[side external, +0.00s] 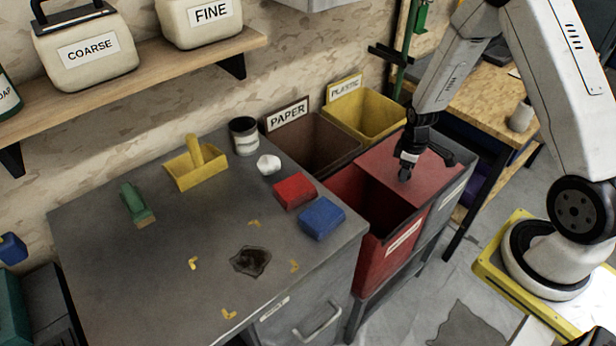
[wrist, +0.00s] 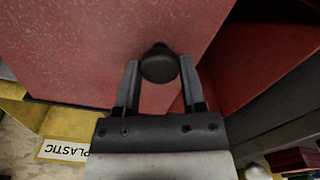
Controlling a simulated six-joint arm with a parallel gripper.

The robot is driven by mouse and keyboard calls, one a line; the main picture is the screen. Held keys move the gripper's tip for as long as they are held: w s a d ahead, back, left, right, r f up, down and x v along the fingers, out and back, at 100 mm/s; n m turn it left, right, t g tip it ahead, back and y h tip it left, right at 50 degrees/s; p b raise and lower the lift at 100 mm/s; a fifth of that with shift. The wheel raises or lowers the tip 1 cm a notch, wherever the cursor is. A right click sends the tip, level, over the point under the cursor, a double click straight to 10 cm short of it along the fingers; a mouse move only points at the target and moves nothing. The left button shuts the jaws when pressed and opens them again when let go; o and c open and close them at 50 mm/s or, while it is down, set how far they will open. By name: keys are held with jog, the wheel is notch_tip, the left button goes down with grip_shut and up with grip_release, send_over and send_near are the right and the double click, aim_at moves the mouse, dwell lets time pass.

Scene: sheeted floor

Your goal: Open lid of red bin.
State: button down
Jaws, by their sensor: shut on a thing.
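The red bin (side external: 378,262) stands right of the grey bench, with a pale label on its front. Its red lid (side external: 425,173) lies flat over the right part of the top, and the left part is open to the dark red inside. In the wrist view the lid (wrist: 90,40) fills the upper left, with the open bin inside (wrist: 245,70) to the right. A dark round knob (wrist: 158,66) on the lid sits between the fingers of my gripper (wrist: 160,72), which is shut on it. In the side view my gripper (side external: 406,168) hides the knob.
The brown PAPER bin (side external: 345,140) and the yellow PLASTIC bin (side external: 375,98) stand behind. On the bench (side external: 110,260) are a red block (side external: 294,191), a blue block (side external: 321,217), a white lump (side external: 268,165) and a can (side external: 243,136). My arm's base is at right.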

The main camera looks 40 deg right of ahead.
jog(key=shift+d, duration=2)
jog(key=shift+c, duration=0.9)
grip_release()
jog(key=shift+r, duration=0.1)
notch_tip(320, 180, up, 8)
jog(key=shift+f, duration=0.2)
jog(key=shift+a, duration=0.1)
